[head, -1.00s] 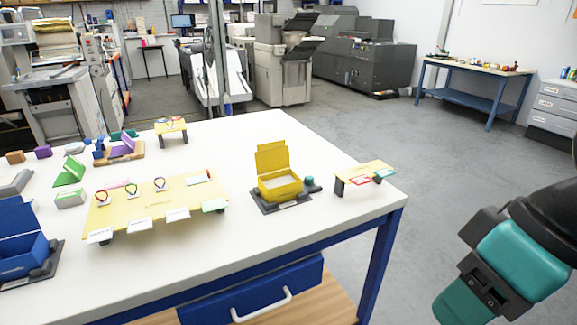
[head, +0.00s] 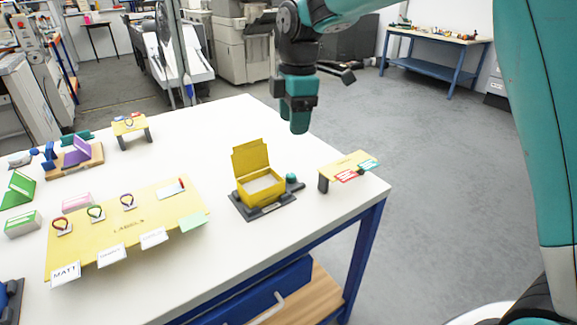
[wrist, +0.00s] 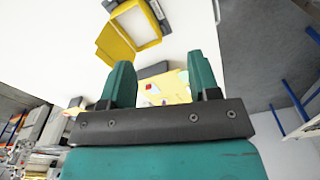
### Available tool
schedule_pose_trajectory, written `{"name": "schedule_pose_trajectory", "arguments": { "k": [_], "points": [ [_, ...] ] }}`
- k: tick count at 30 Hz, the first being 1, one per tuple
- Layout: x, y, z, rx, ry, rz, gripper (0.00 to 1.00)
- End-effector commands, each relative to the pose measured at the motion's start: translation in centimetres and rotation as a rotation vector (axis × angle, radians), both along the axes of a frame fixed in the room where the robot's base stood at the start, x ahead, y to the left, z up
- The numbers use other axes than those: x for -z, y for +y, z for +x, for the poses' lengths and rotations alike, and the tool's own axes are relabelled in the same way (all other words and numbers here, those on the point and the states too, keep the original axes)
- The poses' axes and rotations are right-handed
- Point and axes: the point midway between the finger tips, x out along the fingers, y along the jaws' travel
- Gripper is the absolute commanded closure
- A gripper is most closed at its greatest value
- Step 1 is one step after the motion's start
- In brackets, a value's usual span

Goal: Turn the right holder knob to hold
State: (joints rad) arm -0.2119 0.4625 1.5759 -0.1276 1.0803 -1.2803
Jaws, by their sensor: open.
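The right holder (head: 262,208) is a dark base on the white table with an open yellow box (head: 260,186) in it. Its teal knob (head: 291,178) sits on a dark mount at the base's right corner. My gripper (head: 297,125) points down, open and empty, in the air above and beyond the holder, apart from the knob. In the wrist view the yellow box (wrist: 135,32) shows above the two teal fingers (wrist: 160,80); I cannot make out the knob there. The knob's setting is too small to read.
A small yellow stand (head: 345,161) with red and teal cards is right of the knob, near the table's edge. A yellow labels board (head: 120,222) with several tags lies left. The white table top (head: 215,125) is bare behind the box.

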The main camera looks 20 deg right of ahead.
Motion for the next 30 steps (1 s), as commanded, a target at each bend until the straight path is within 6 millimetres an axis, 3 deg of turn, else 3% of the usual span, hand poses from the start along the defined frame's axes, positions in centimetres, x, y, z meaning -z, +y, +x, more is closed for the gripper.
{"name": "schedule_pose_trajectory", "arguments": {
  "k": [1,3,9,17,30],
  "points": [
    [0.5,-0.3,2.7,-0.086,0.006,-0.022,0.44],
    [1.4,-0.8,5.3,-0.202,0.013,-0.044,0.44],
    [3.4,-1.7,9.2,-0.399,0.030,-0.070,0.44],
    [6.2,-1.9,9.6,-0.440,0.036,-0.073,0.44],
    [15.9,-2.1,9.2,-0.439,0.036,-0.073,0.44]
  ]
}}
